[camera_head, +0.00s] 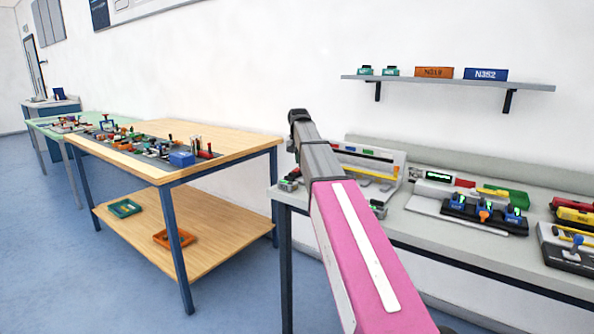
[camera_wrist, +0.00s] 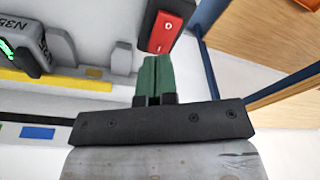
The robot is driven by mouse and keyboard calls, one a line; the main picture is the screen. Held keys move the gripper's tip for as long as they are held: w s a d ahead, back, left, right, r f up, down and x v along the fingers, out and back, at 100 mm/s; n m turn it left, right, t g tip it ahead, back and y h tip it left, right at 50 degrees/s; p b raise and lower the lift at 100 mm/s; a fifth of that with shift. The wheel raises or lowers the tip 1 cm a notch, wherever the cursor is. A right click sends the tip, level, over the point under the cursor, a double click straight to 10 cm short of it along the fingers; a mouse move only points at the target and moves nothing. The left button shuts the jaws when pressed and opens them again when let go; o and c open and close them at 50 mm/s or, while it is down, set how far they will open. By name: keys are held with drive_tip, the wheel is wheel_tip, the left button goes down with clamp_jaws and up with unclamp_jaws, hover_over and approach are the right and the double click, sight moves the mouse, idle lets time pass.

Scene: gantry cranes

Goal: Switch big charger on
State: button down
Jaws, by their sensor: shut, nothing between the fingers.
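In the wrist view, my gripper (camera_wrist: 155,62) has its green fingers together and empty. The fingertips lie just below a red rocker switch (camera_wrist: 163,33) marked O and a line, set in a dark housing on a pale body. I cannot tell whether they touch it. At the left of that view is a dark grey battery (camera_wrist: 38,40) marked N35, last part cut off, beside a green light. In the head view, a pale charger (camera_head: 372,160) with a yellow strip stands at the left of the grey bench, partly behind my arm. My gripper cannot be made out there.
The grey bench (camera_head: 452,240) also carries a charger with blue-topped units (camera_head: 484,212) and a red and yellow item (camera_head: 575,213). A wall shelf (camera_head: 447,83) holds labelled boxes. A wooden table (camera_head: 230,142) with tools stands left, with floor between it and the bench.

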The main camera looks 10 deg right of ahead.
drive_tip(key=shift+f, duration=0.9)
idle(0.6)
drive_tip(key=shift+r, duration=3.5)
